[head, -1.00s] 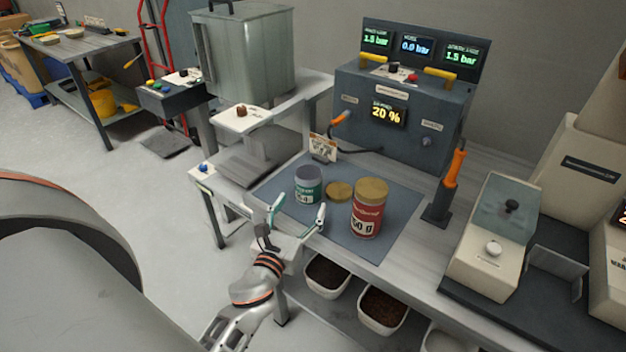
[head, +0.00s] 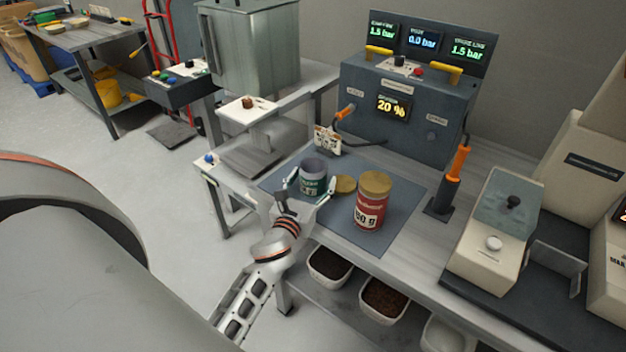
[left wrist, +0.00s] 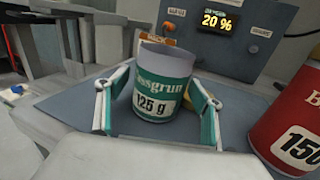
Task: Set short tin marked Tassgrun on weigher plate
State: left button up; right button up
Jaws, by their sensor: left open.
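The short green tin (head: 313,180) stands upright on the blue-grey mat and looks open at the top. In the left wrist view its label reads "...ssgrun" and "125 g" on the tin (left wrist: 163,88). My left gripper (head: 308,187) is open, with one finger on either side of the tin; the fingers (left wrist: 160,108) show clear gaps to it in the left wrist view. A brass-coloured lid (head: 345,185) lies beside the tin. I cannot say for sure which surface is the weigher plate. My right gripper is not in view.
A taller red tin (head: 373,200) with a gold lid stands right of the green tin. The mat (head: 392,228) has free room around it. A small card (head: 327,141) and a grey console (head: 400,108) stand behind. An orange-handled tool (head: 456,165) stands at right.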

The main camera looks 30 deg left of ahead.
pick_arm(q)
jog(key=c, duration=1.1)
